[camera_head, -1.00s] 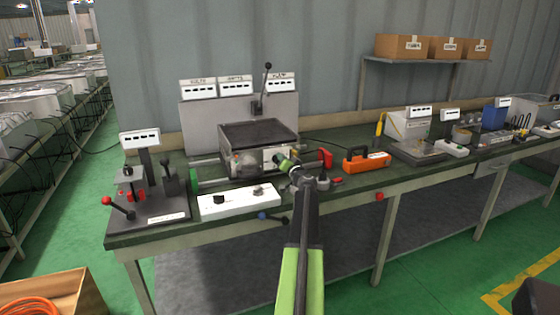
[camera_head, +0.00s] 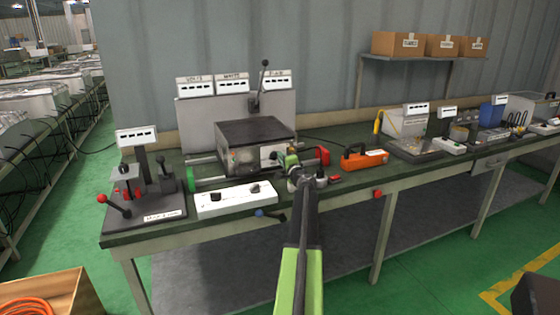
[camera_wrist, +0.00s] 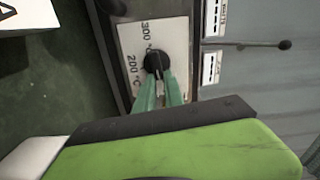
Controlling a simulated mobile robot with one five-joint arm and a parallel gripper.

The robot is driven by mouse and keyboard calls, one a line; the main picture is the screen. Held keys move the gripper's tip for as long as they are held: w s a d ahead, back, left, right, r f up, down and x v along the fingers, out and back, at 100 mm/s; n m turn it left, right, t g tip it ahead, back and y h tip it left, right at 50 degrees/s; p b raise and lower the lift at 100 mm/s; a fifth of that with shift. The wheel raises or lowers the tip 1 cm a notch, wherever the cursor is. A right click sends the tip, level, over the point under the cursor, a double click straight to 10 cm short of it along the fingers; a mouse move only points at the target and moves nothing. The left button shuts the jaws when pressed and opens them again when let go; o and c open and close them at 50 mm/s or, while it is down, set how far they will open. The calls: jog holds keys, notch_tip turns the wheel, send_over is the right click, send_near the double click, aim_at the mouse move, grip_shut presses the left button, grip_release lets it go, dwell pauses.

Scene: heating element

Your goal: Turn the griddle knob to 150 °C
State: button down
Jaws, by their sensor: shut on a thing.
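The griddle (camera_head: 254,132) is a dark box on the green-topped bench, with a pale dial plate on its front. In the wrist view the dial plate (camera_wrist: 135,45) reads 300 °C and 200 °C; its other marks are hidden or unreadable. The griddle knob (camera_wrist: 154,60) is round and black. My gripper (camera_wrist: 160,80) has its green fingers closed on the knob. In the head view my gripper (camera_head: 281,158) is at the right part of the griddle's front and covers the knob. I cannot tell which mark the knob points to.
A white box with dark knobs (camera_head: 236,198) lies in front of the griddle. A lever press (camera_head: 143,192) stands to the left. An orange tool (camera_head: 364,160) lies to the right. Rails with green and red ends (camera_head: 323,155) flank the griddle.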

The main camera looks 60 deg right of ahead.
jog(key=shift+w+m, duration=0.2)
jog(key=shift+m, duration=0.4)
jog(key=c, duration=1.5)
grip_release()
jog(key=shift+f, duration=0.1)
jog(key=shift+o, duration=0.3)
jog(key=shift+s, duration=0.1)
jog(key=v, duration=1.7)
jog(key=shift+s, duration=0.2)
jog(key=shift+a, duration=0.1)
